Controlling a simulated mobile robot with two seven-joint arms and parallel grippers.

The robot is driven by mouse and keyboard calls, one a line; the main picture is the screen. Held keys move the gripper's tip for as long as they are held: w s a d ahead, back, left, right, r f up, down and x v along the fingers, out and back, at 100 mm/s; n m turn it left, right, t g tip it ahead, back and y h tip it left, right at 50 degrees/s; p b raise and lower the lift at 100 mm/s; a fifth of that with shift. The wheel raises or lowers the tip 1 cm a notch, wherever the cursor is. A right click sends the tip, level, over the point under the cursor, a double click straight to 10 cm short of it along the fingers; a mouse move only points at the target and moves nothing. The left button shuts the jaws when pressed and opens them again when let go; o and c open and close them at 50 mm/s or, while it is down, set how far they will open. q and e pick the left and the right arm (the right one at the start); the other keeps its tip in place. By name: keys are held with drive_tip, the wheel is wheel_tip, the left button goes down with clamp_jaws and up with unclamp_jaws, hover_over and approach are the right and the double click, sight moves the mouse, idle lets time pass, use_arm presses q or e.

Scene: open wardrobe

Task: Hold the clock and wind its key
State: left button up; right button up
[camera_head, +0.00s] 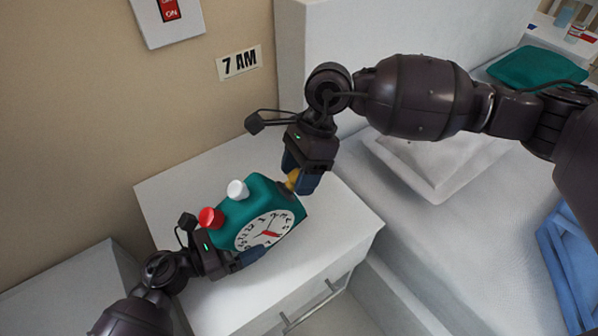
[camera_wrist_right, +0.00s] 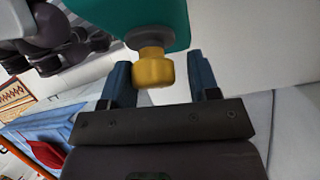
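The green alarm clock (camera_head: 262,193), with a white dial, one red button and one white button on top, is at the white nightstand, tilted in the picture. My left gripper (camera_head: 240,259) grips its lower left side, one blue finger across the front; the other finger is hidden. The yellow winding key (camera_wrist_right: 152,68) sticks out of the clock's side on a grey collar. It also shows in the head view (camera_head: 292,179). My right gripper (camera_wrist_right: 158,82) is open, its two blue fingers on either side of the key with gaps to both. It comes from above in the head view (camera_head: 300,178).
The white nightstand (camera_head: 345,222) has a drawer with a handle below. A bed with a pillow (camera_head: 440,165) lies to the right. The wall behind carries a red switch (camera_head: 169,9) marked ON and a "7 AM" sign (camera_head: 239,63). The nightstand top right of the clock is clear.

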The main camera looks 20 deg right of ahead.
use_arm(q)
drive_tip(key=shift+w+r, duration=0.1)
drive_tip(key=shift+r, duration=0.05)
use_arm(e)
drive_tip(key=shift+o, duration=0.8)
drive_tip(key=v, duration=1.2)
drive_tip(key=shift+w, duration=0.1)
use_arm(q)
drive_tip(key=o, duration=0.8)
drive_tip(key=shift+a, duration=0.1)
